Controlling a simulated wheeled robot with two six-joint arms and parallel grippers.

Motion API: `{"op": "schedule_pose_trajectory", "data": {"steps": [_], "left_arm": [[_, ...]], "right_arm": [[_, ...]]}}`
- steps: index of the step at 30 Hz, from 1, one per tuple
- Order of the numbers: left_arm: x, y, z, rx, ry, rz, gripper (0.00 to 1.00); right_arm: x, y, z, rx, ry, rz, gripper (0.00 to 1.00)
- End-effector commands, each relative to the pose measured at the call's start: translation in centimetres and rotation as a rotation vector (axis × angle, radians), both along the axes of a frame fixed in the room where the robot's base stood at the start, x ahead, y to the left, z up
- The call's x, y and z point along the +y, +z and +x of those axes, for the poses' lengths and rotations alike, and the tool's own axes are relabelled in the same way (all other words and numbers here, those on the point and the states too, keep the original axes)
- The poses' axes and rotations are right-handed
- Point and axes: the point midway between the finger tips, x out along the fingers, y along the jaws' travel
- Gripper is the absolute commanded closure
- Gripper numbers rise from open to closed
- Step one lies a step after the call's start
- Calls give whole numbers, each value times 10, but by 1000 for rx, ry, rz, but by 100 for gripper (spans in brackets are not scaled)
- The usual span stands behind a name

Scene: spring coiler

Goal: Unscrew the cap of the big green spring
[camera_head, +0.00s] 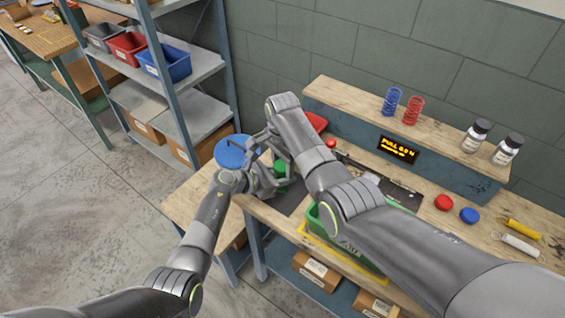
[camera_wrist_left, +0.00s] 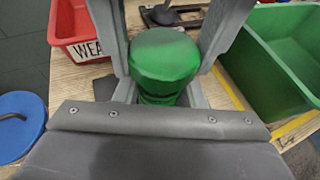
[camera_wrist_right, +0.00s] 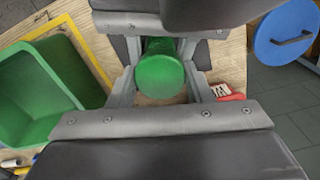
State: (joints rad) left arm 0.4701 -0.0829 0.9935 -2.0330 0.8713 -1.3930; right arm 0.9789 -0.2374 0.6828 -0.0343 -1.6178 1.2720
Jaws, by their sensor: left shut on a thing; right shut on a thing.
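The big green spring (camera_head: 281,168) is mostly hidden between my two grippers at the left end of the bench in the head view. In the left wrist view its green rounded end (camera_wrist_left: 165,58) sits between the fingers of my left gripper (camera_wrist_left: 168,80), with ridges below it. In the right wrist view a smooth green cylindrical end (camera_wrist_right: 160,76) sits between the fingers of my right gripper (camera_wrist_right: 160,82). Both grippers are shut on the green piece from different sides. I cannot tell which part is the cap or whether it is loosened.
A green bin (camera_wrist_left: 285,55) stands beside the grippers on yellow marking. A red bin (camera_wrist_left: 85,35) and a blue disc with a handle (camera_head: 233,151) are close by. A shelf behind carries blue (camera_head: 391,100) and red springs (camera_head: 413,110), and a display (camera_head: 399,149).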

Motion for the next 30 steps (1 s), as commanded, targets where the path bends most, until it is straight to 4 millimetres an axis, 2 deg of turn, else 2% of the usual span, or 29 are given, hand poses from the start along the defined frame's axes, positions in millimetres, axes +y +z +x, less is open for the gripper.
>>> {"op": "schedule_pose_trajectory", "data": {"steps": [5, 14, 15, 19, 26, 30], "left_arm": [[0, 0, 0, 0, 0, 0, 100], [0, 0, 0, 0, 0, 0, 100], [0, 0, 0, 0, 0, 0, 100], [0, 0, 0, 0, 0, 0, 100], [0, 0, 0, 0, 0, 0, 100], [0, 0, 0, 0, 0, 0, 100]], "right_arm": [[0, 0, 0, 0, 128, 0, 82], [0, 0, 0, -1, 139, -1, 82], [0, 0, 0, -1, 139, -1, 49], [0, 0, 0, -1, 139, -1, 32], [0, 0, 0, 0, 138, 0, 32], [0, 10, 1, -2, 138, 1, 32]]}}
